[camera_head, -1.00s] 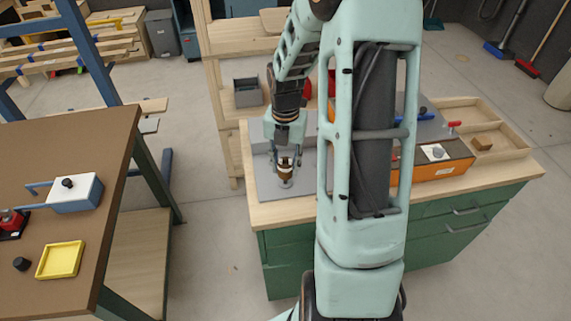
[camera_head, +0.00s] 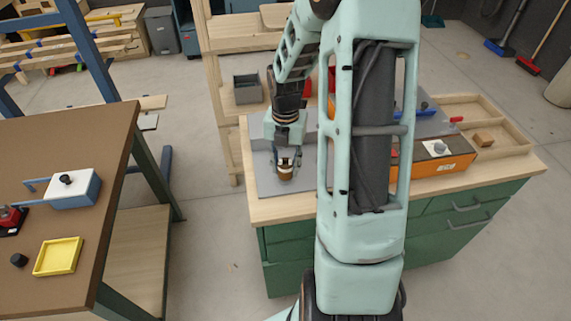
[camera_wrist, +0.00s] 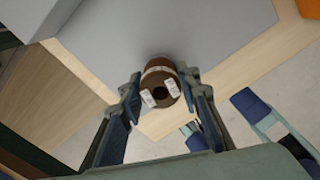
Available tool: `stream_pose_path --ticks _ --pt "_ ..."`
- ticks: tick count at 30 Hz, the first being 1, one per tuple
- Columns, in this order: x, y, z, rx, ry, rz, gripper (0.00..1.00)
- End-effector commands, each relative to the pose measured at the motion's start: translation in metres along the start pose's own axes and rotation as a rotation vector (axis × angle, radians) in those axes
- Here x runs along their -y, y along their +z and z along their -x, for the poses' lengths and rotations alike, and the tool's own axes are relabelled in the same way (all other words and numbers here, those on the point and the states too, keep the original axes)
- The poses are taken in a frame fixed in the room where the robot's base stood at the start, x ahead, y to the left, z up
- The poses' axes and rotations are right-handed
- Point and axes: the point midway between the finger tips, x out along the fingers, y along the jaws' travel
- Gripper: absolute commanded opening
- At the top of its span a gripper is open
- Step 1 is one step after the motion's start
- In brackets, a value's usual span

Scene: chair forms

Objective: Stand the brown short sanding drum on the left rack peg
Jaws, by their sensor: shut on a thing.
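The brown short sanding drum (camera_head: 285,174) is at the left end of the workbench, over a grey mat (camera_head: 268,184). In the wrist view the drum (camera_wrist: 158,76) shows its round end with a dark central hole and two pale pads at its rim. My gripper (camera_head: 285,163) is shut on the drum, with one finger on each side; it also shows in the wrist view (camera_wrist: 160,92). I cannot make out the left rack peg in either view; whatever is directly beneath the drum is hidden.
My arm covers the middle of the bench. To its right are an orange box (camera_head: 440,168) and a wooden tray (camera_head: 511,131) with a brown block (camera_head: 484,140). A separate brown table (camera_head: 95,135) stands at left with a yellow tray (camera_head: 58,257). Floor lies between them.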

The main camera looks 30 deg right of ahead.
Motion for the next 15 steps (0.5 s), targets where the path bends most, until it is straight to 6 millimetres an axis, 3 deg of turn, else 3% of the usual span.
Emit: stream_pose_path --ticks 15 --pt "0.0 0.0 -0.0113 0.0 0.0 0.0 0.06"
